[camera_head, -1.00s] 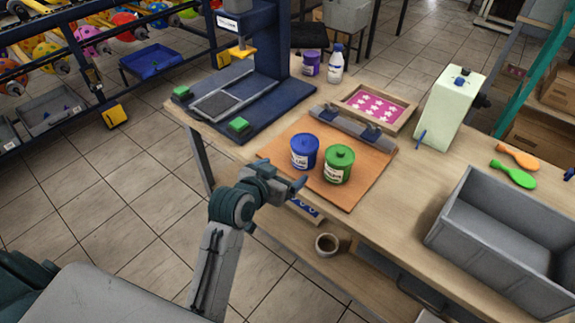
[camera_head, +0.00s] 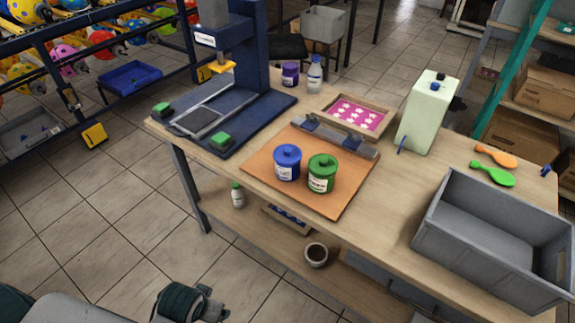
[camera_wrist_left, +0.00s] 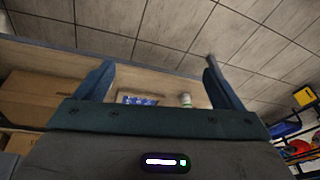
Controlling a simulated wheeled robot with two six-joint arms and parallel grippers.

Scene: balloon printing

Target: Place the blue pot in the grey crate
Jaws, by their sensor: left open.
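The blue pot (camera_head: 287,163), with a lid and a pale label, stands upright on the orange mat (camera_head: 338,198) on the table. A green pot (camera_head: 322,173) stands close on its right. The empty grey crate (camera_head: 438,241) is at the table's right end, well away from the blue pot. In the left wrist view my left gripper (camera_wrist_left: 158,65) is open, with nothing between its fingers. In the head view only a part of my left arm shows low at the bottom, away from the table. My right gripper is out of view.
A navy press (camera_head: 240,110) stands at the table's left end. A framed pink screen (camera_head: 359,113) lies behind the mat. A pale green container (camera_head: 427,112) and two paddles (camera_head: 493,173) are behind the crate. A brown cup (camera_head: 316,254) is on the lower shelf.

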